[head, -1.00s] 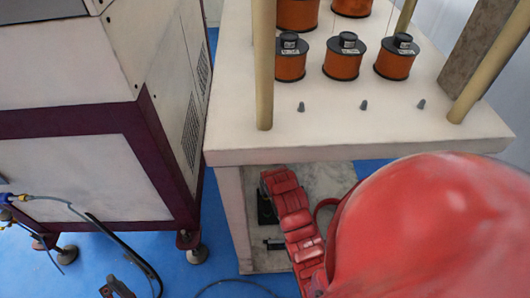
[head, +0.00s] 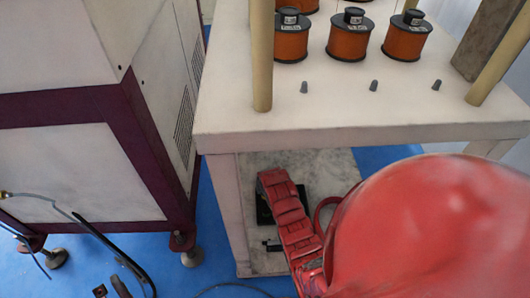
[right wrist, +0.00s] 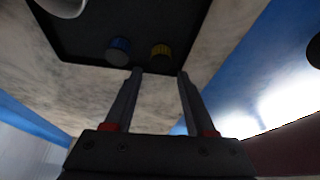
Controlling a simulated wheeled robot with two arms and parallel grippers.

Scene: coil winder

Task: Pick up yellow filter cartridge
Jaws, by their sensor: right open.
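The yellow filter cartridge (right wrist: 161,50) is a small ribbed cylinder on a black tray (right wrist: 90,35) in the right wrist view. A blue cartridge (right wrist: 118,48) is beside it on the left. My right gripper (right wrist: 160,73) is open and empty. Its two fingers point toward the yellow cartridge, which shows just beyond and between the fingertips. In the head view my red right arm reaches down over the table's lower shelf. The arm hides the cartridges there. My left gripper is in neither view.
The pale table top (head: 350,112) overhangs the lower shelf (head: 335,165). Orange wire spools (head: 348,43) and small grey pegs stand on top between posts. A white and purple machine (head: 85,155) stands at left. Hoses lie on the blue floor. A white rounded object (right wrist: 65,6) is near the tray's corner.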

